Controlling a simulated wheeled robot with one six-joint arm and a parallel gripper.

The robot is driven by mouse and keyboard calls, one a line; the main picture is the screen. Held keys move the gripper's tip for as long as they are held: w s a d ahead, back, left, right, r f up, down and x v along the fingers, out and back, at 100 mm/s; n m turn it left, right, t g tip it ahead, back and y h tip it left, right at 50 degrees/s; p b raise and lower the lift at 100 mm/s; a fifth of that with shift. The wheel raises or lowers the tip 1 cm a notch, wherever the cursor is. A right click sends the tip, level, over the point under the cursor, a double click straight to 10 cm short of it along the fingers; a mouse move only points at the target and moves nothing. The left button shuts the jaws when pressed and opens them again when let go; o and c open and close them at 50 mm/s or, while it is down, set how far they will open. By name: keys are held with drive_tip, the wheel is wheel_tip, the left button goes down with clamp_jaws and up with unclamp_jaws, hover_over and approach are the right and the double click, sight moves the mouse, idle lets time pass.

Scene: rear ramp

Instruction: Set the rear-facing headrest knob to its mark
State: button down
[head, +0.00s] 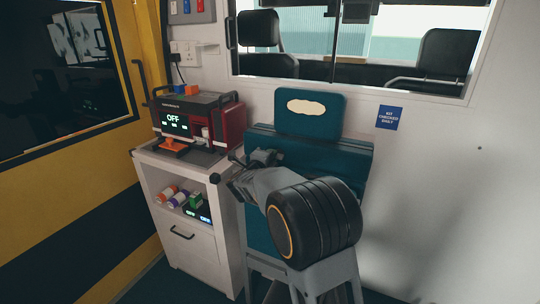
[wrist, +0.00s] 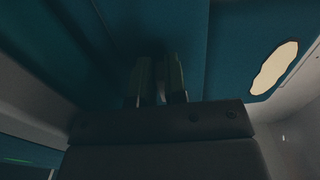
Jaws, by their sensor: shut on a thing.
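The teal headrest (head: 310,115) with a cream oval patch stands above the teal seat back (head: 330,153); in the wrist view, the patched headrest (wrist: 226,75) is at the right. My gripper (head: 262,157) is at the upper left of the seat back. In the wrist view, my gripper's fingers (wrist: 160,78) reach up toward dark teal surfaces and are close together. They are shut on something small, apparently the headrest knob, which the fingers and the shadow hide. I cannot make out its mark or its setting.
A white cabinet (head: 188,235) stands left of the seat, with a red device (head: 230,122) reading OFF on top and bottles on its shelf. A window (head: 350,45) is behind.

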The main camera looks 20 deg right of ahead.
drive_tip(key=shift+d+r, duration=0.1)
idle(0.3)
drive_tip(key=c, duration=1.2)
unclamp_jaws()
drive_tip(key=shift+o, duration=0.2)
drive_tip(key=shift+d+f, duration=0.15)
drive_tip(key=shift+f, duration=0.1)
drive_tip(key=shift+s+a+r, duration=0.1)
drive_tip(key=shift+a, duration=0.3)
drive_tip(key=v, duration=1.3)
drive_tip(key=shift+s+a+n, duration=0.1)
drive_tip(key=shift+a+n, duration=0.05)
drive_tip(key=shift+n, duration=0.25)
